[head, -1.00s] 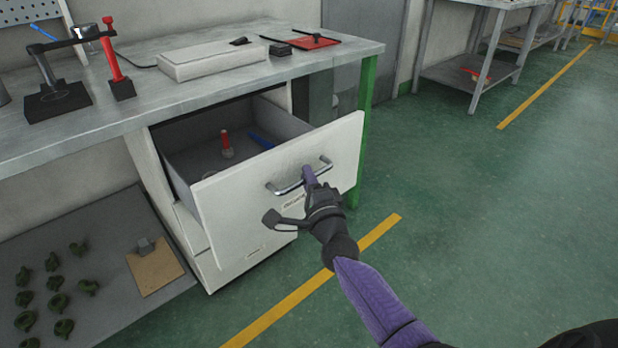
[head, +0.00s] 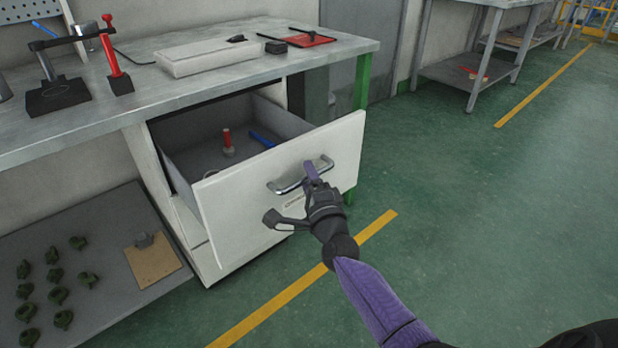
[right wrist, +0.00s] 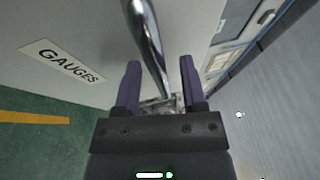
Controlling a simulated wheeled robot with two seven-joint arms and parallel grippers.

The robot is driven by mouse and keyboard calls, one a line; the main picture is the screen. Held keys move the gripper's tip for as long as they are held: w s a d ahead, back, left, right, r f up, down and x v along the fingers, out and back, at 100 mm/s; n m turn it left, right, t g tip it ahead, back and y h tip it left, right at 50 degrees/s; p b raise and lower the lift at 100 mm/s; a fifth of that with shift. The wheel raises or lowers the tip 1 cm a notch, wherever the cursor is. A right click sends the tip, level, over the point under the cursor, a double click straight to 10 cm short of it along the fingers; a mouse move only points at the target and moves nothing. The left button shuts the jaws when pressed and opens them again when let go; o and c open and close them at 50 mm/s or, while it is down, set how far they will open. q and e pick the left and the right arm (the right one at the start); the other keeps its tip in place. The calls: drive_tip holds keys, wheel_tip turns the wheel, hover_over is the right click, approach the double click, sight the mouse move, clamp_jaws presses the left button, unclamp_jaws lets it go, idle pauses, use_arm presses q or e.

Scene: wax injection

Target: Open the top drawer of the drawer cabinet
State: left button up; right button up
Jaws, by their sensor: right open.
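The white drawer cabinet (head: 162,188) stands under the workbench. Its top drawer (head: 238,215) is pulled well out, so its grey inside shows. A curved metal handle (head: 287,187) is on the drawer front and also shows in the right wrist view (right wrist: 146,35). My right gripper (head: 311,170) is at this handle. In the right wrist view its two purple fingers (right wrist: 160,72) are apart, with the handle bar running between them. I cannot tell if they touch it. A label reading "GAUGES" (right wrist: 62,62) is on the white front there. My left gripper is out of view.
Inside the drawer lie a red-topped item (head: 227,143) and a blue item (head: 262,139). The workbench top (head: 180,92) holds a white box and tools. A low shelf (head: 95,225) at left holds several green parts and a clipboard (head: 153,260).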

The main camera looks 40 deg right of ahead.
drive_tip(key=shift+s+a, duration=0.1)
drive_tip(key=shift+s, duration=0.15)
use_arm(q)
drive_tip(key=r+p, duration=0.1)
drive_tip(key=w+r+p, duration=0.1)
drive_tip(key=p, duration=0.1)
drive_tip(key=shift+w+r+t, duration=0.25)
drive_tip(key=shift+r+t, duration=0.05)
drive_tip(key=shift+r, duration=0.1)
use_arm(e)
drive_tip(key=v, duration=0.9)
drive_tip(key=shift+s, duration=0.2)
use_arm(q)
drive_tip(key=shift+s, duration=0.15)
use_arm(e)
drive_tip(key=shift+f, duration=0.1)
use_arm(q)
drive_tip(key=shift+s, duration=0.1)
